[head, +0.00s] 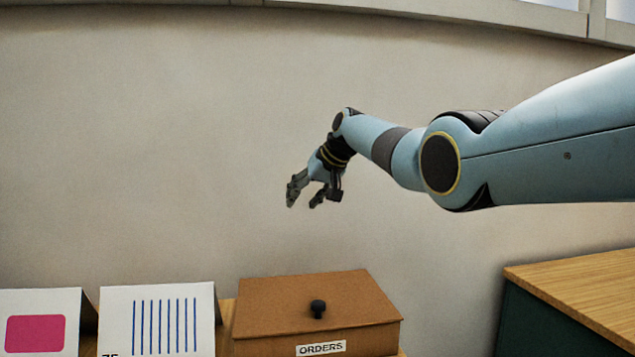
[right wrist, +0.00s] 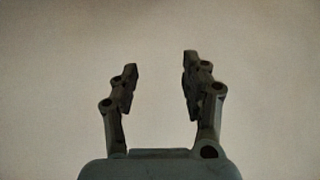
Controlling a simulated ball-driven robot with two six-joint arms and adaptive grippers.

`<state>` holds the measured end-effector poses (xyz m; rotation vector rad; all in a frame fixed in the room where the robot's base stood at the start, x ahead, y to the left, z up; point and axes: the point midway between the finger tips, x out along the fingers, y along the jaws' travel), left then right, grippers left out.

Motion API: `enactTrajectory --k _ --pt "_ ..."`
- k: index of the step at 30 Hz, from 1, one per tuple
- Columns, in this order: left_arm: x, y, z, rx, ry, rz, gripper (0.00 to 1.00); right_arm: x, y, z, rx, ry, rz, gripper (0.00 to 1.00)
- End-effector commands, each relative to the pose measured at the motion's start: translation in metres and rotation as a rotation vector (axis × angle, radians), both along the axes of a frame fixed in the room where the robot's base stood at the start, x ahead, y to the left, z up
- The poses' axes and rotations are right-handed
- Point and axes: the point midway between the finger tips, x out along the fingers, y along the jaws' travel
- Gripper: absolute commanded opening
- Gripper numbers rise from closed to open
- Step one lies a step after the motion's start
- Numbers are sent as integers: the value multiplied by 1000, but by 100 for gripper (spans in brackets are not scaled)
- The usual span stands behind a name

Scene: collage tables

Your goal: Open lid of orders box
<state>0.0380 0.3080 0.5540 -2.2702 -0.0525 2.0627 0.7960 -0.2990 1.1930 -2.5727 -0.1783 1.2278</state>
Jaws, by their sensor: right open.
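The orders box (head: 260,347) is a brown box with an "ORDERS" label on its front, at the bottom centre of the head view. Its lid (head: 275,298) is shut and has a small dark round knob (head: 318,308) on top. My right gripper (head: 302,205) is open and empty, in the air above the box and apart from it. In the right wrist view the two fingers of the right gripper (right wrist: 161,75) stand apart with only plain wall between and beyond them. My left gripper is not in view.
A white card with blue stripes (head: 158,318) stands left of the box, and a card with a pink patch (head: 38,320) farther left. A wooden-topped cabinet (head: 585,290) stands at the right. A plain wall (head: 150,130) is behind; the air around the gripper is clear.

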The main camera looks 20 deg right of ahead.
Motion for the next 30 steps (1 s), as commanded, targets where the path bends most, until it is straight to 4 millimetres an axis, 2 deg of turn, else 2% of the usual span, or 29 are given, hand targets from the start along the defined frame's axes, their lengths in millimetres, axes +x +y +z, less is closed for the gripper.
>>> enactTrajectory --k 5,18,22,30 --pt "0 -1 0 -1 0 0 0 -12 -5 12 -3 -3 -1 47" --pt "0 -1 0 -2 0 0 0 -63 -27 74 -3 -3 -5 47" --pt "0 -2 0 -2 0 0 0 -71 -29 82 -3 -2 -4 47" --pt "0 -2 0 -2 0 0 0 -73 -30 85 -2 0 -4 47"
